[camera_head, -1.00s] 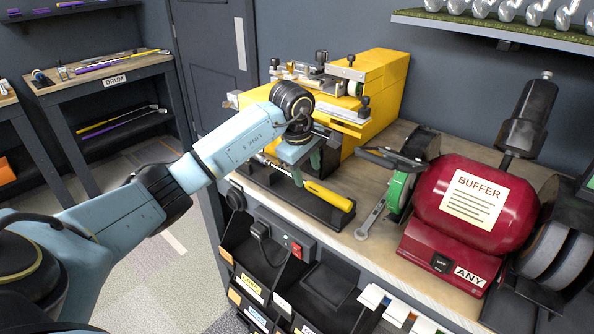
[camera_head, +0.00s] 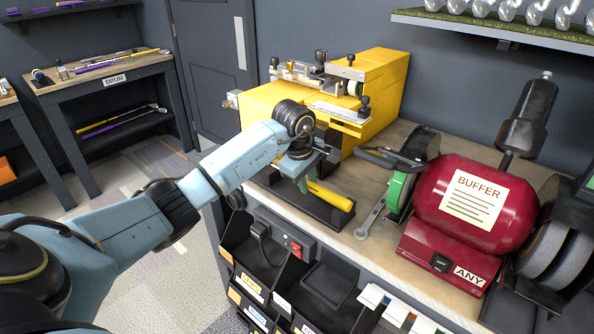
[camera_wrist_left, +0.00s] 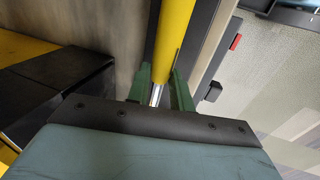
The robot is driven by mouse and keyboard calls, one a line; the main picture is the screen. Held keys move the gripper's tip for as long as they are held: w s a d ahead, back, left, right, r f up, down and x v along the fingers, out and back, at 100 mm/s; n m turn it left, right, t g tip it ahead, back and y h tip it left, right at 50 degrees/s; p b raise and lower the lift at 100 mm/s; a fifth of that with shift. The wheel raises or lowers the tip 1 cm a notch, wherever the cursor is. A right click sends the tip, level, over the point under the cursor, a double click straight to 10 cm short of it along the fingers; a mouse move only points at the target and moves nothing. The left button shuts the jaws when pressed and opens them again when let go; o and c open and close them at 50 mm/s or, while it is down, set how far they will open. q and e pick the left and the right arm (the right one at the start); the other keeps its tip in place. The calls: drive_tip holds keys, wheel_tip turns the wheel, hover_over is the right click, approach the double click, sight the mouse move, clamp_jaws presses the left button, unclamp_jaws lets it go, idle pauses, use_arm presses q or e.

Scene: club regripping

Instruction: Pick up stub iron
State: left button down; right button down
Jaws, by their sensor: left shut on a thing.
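The stub iron (camera_head: 330,195) has a yellow grip and lies in a dark cradle (camera_head: 300,205) on the bench, in front of the yellow machine. Its yellow grip also shows in the left wrist view (camera_wrist_left: 172,45), with a short silver shaft below it. My left gripper (camera_head: 306,187) is at the iron. In the left wrist view its green fingers (camera_wrist_left: 160,88) stand on both sides of the shaft, just below the yellow grip, and are shut on it. The head of the iron is hidden behind my arm and gripper. My right gripper is not in view.
A yellow machine (camera_head: 380,85) with clamps stands behind the iron. A red buffer (camera_head: 470,205) with wheels stands to the right, and a green-sided wheel (camera_head: 398,190) is closer by. Dark bins (camera_head: 325,285) hang below the bench's front edge.

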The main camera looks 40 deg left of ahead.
use_arm(q)
drive_tip(key=shift+r, duration=0.15)
wheel_tip(320, 180, up, 10)
idle(0.5)
drive_tip(key=c, duration=1.9)
unclamp_jaws()
drive_tip(key=shift+c, duration=0.2)
clamp_jaws()
